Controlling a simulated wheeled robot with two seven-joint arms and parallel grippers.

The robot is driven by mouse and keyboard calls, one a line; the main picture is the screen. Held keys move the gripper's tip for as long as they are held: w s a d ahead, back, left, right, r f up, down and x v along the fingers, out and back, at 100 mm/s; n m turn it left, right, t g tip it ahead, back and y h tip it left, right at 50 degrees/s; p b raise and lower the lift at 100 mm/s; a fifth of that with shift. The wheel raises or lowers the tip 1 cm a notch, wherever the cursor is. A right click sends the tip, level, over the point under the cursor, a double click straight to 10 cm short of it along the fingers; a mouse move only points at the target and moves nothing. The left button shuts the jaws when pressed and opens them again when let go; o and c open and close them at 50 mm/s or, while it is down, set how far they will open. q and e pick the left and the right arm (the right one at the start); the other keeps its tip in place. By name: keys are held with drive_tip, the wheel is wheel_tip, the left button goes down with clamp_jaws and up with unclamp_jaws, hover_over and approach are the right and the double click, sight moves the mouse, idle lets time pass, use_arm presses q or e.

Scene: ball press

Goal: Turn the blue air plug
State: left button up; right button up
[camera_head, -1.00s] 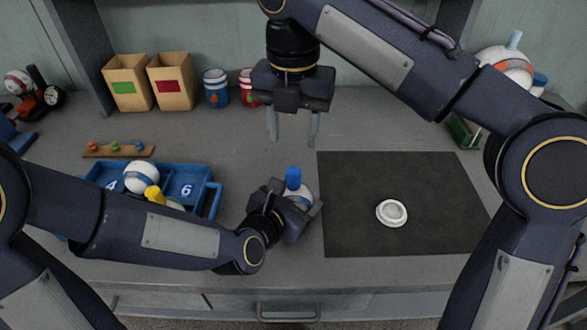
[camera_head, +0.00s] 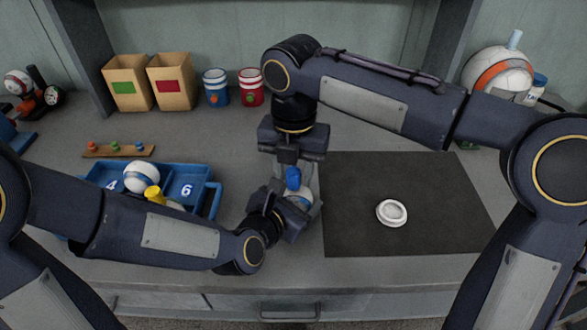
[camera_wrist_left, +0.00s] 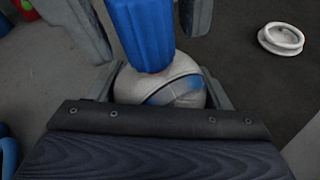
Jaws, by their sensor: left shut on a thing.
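The blue air plug (camera_head: 293,178) stands upright on top of a white ball (camera_head: 303,194) with grey and blue patches. My left gripper (camera_head: 298,204) is shut on the ball and holds it beside the dark mat. The left wrist view shows the ribbed plug (camera_wrist_left: 142,32) rising from the ball (camera_wrist_left: 150,88) between the left fingers. My right gripper (camera_head: 294,172) points down from above, with one finger on each side of the plug. In the left wrist view its fingers look open, with a narrow gap to the plug.
A dark mat (camera_head: 400,235) with a white ring-shaped piece (camera_head: 391,213) lies to the right. A blue tray (camera_head: 215,200) with a ball (camera_head: 141,177) and a yellow plug (camera_head: 155,194) is on the left. Boxes (camera_head: 173,82) and cans (camera_head: 215,88) stand at the back.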

drive_tip(key=c, duration=0.7)
drive_tip(key=shift+c, duration=0.2)
